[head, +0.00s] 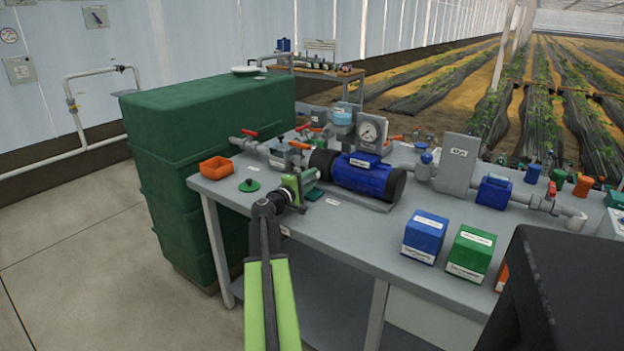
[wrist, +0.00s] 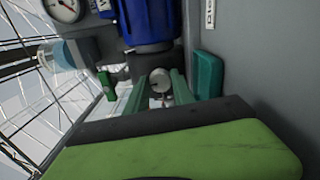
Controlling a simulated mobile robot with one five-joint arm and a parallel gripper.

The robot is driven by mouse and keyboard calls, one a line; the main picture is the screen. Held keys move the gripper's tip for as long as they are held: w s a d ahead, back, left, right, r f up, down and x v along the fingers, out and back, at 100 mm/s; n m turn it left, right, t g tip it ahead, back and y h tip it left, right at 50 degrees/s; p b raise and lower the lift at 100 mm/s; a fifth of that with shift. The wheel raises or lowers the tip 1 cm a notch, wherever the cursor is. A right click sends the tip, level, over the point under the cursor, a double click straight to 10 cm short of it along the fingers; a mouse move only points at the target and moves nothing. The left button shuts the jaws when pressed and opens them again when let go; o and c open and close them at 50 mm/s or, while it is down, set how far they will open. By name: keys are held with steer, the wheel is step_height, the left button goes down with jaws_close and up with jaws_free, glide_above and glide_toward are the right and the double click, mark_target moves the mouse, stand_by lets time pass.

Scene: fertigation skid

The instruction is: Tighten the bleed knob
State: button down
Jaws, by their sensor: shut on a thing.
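The bleed knob (wrist: 160,79) is a small pale round piece with a dark lower part, seen end-on in the wrist view. It sits between the two green fingers of my gripper (wrist: 159,93), which is shut on it. In the head view my gripper (head: 304,183) is at the near left part of the bench, just in front of the blue pump (head: 362,176). There the knob is hidden behind my gripper. The pump body also shows in the wrist view (wrist: 148,20), just beyond the knob. I cannot tell how far the knob is turned.
A teal block (wrist: 207,75) lies close beside the right finger. An orange tray (head: 216,167) and a green disc (head: 249,185) lie to the left on the bench (head: 335,221). A gauge (head: 370,133) stands behind the pump. Blue (head: 424,237) and green (head: 470,252) boxes stand to the right.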

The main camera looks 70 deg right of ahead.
steer(key=shift+s+m, duration=0.25)
steer(key=shift+m, duration=0.45)
steer(key=c, duration=1.2)
jaws_free()
steer(key=shift+o, duration=0.6)
steer(key=shift+w, duration=0.1)
steer(key=v, duration=1.6)
steer(key=shift+w+a, duration=0.15)
steer(key=shift+a, duration=0.1)
steer(key=shift+w+a, duration=0.15)
steer(key=shift+a, duration=0.3)
steer(key=shift+f, duration=0.1)
